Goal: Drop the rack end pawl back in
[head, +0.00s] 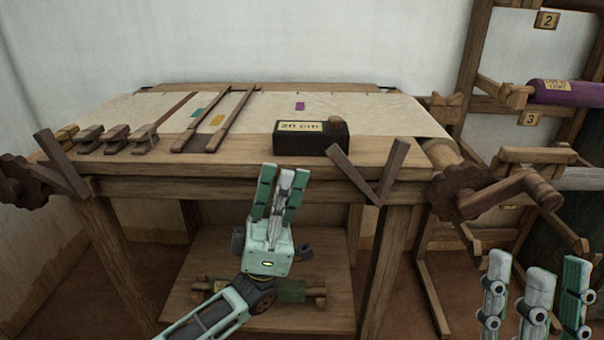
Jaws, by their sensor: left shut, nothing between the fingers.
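A dark toothed wooden wheel (458,191) with a crank handle sits at the loom's right front end. A similar wheel (20,183) and crossed bars (62,162) are at the left end. I cannot tell which bar is the pawl; none clearly meets a wheel's teeth. My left gripper (280,190) is shut and empty, fingers up, before the front beam. My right gripper (534,285) is open at the lower right, apart from everything.
A black block labelled "20 cm" (311,138), a wooden frame (216,118) and several shuttle-like pieces (117,138) lie on the loom. A numbered rack (471,70) with a purple roll (566,91) stands right. A low shelf (340,310) lies below. Free room is before the beam.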

